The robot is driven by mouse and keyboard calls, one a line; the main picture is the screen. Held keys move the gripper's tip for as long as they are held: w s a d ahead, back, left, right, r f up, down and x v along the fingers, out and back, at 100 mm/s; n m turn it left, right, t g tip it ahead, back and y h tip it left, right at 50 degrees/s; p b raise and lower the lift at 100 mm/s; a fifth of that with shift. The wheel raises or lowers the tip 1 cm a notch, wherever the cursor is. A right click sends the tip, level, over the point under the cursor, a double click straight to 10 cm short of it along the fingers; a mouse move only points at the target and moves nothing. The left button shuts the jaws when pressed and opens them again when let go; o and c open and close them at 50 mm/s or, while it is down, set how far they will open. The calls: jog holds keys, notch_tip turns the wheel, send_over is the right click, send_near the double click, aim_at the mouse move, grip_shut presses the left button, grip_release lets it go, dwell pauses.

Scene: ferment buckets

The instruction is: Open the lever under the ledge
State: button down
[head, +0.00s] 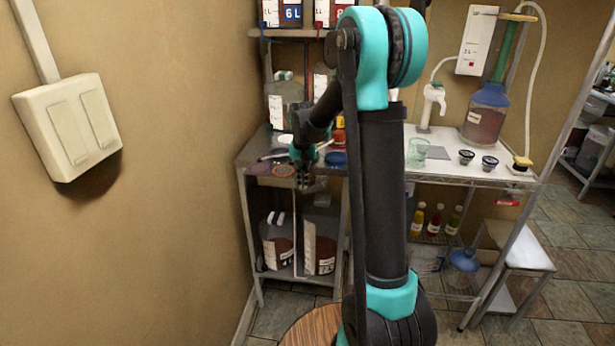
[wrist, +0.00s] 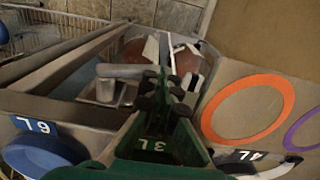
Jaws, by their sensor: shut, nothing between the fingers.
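A pale grey lever-like bar (wrist: 125,71) with a rounded end shows in the wrist view, over a small metal tray and left of my fingertips. I cannot make out the bar in the head view. The shelf top's front edge forms the ledge, with a "3 L" label (wrist: 155,146) seen between my fingers. My gripper (wrist: 165,92) is shut and empty. It appears apart from the bar, though the depth is hard to judge. In the head view my gripper (head: 309,184) is low at the front edge of the left shelf unit.
Buckets with dark red contents (head: 276,241) stand on the lower shelf. A blue lid (wrist: 40,155), an orange ring (wrist: 248,108) and a purple ring (wrist: 305,130) lie near the ledge. A metal table with cups (head: 489,163) stands to the right. A wall is close on the left.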

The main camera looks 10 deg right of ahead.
aim_at(312, 187)
jog(key=shift+r, duration=0.1)
jog(key=shift+r, duration=0.75)
notch_tip(312, 187, up, 12)
dwell(0.5)
jog(key=d+n+y, duration=0.1)
jog(key=n, duration=0.5)
jog(key=d+n+y, duration=0.1)
jog(key=n, duration=0.5)
jog(key=s+d+n+t+y, duration=0.1)
jog(key=n, duration=0.5)
jog(key=shift+s+d+r+y, duration=0.1)
jog(key=shift+d+r+y, duration=0.15)
jog(key=shift+y, duration=0.15)
